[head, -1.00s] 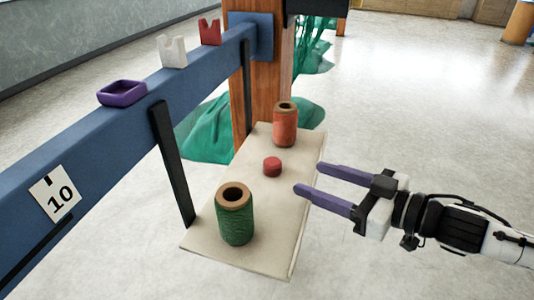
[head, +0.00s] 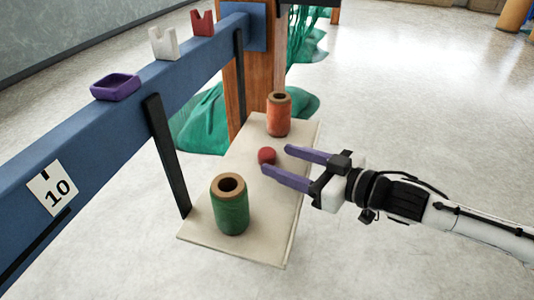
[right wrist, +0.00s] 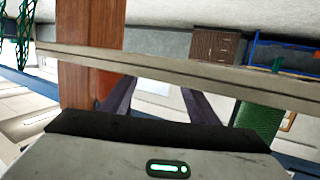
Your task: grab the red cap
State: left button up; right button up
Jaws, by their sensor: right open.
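The red cap (head: 267,155) is a small round piece on the pale shelf board (head: 268,213), between the green spool and the orange spool. My right gripper (head: 277,158) is open, its two purple fingers pointing left at the cap. The fingertips are close to the cap's right side; I cannot tell whether they touch it or how high they are. In the right wrist view both fingers (right wrist: 160,105) show spread apart, and I cannot make out the cap there. My left gripper is not in view.
The green spool (head: 230,207) stands in front of the cap, the orange spool (head: 278,114) behind it. A blue beam (head: 125,125) on the left carries a purple tray (head: 115,88), a white notched block (head: 164,44) and a red one (head: 203,23). Open floor lies right.

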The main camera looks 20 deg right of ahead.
aim_at(274, 158)
jog(key=shift+x, duration=1.8)
jog(key=c, duration=1.1)
